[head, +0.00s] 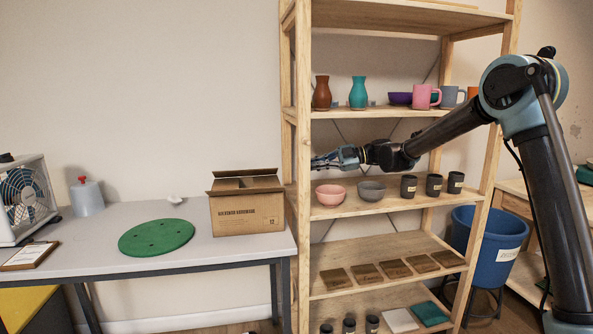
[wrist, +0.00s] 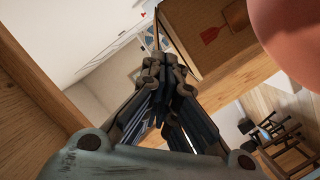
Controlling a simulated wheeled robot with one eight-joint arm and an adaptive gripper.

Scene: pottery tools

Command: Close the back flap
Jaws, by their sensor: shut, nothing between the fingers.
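The cardboard box (head: 246,213) stands on the right end of the grey table, printed front facing the camera. Its top looks open. A back flap (head: 244,172) shows as a brown strip along the far top edge, and a front flap (head: 245,188) leans outward along the near edge. My gripper (head: 318,162) is to the right of the box and a little higher, apart from it, pointing left at the shelf rack. In the wrist view my gripper (wrist: 163,68) has its fingers together and empty. A brown panel (wrist: 205,25) with a red mark lies beyond them; I cannot tell if it is the box.
The wooden shelf rack (head: 300,120) stands right of the box, its left post close to my gripper. A pink bowl (head: 330,194) and a grey bowl (head: 371,190) sit on the shelf below my arm. A green disc (head: 156,237) lies left of the box on the table (head: 215,255).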

